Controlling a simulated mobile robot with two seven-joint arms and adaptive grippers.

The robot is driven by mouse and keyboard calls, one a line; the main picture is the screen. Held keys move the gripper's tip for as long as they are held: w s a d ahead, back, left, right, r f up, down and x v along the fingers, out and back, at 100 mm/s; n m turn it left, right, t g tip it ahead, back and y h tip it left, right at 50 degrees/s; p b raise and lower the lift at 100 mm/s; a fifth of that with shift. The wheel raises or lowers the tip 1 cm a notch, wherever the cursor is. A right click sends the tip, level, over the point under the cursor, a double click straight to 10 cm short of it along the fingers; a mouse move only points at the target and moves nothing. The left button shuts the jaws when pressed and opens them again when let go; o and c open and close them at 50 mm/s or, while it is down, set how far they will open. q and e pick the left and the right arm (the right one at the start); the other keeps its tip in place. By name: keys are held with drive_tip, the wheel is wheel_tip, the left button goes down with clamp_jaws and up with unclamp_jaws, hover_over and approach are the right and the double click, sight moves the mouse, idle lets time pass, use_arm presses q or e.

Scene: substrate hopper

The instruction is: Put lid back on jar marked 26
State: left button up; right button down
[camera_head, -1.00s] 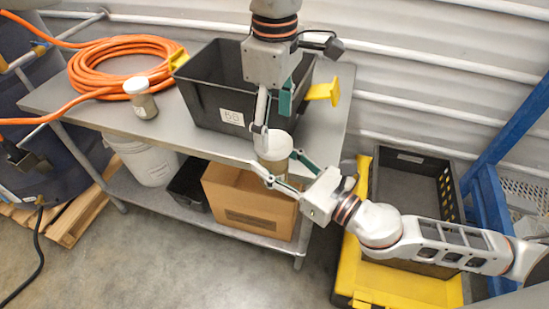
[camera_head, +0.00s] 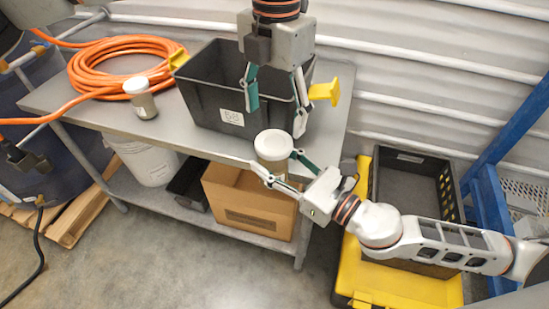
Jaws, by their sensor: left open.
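A jar (camera_head: 272,163) with a brownish body is held at the front edge of the table by my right gripper (camera_head: 278,170), whose fingers close around its sides. A white lid (camera_head: 274,143) sits on top of this jar and looks level. The number on the jar cannot be read. My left gripper (camera_head: 275,108) hangs from above, just behind and above the lid, in front of the black bin. Its fingers are spread apart and empty, clear of the lid. A second jar (camera_head: 146,105) with a white lid (camera_head: 136,85) stands on the table at the left.
A black bin (camera_head: 205,108) with yellow handles and a label stands on the grey table (camera_head: 100,113). A coiled orange hose (camera_head: 88,72) lies at the back left. A cardboard box (camera_head: 245,208) and a white bucket (camera_head: 145,163) are below. A black crate (camera_head: 410,160) stands at right.

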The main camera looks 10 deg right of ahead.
sight(274, 141)
use_arm(q)
drive_tip(key=n, duration=0.4)
drive_tip(key=shift+a+r, duration=0.1)
drive_tip(key=shift+r, duration=0.3)
drive_tip(key=shift+w+f, duration=0.1)
drive_tip(key=shift+f, duration=3.95)
drive_tip(key=c, duration=1.2)
drive_tip(key=o, duration=1.4)
drive_tip(key=shift+c, duration=0.2)
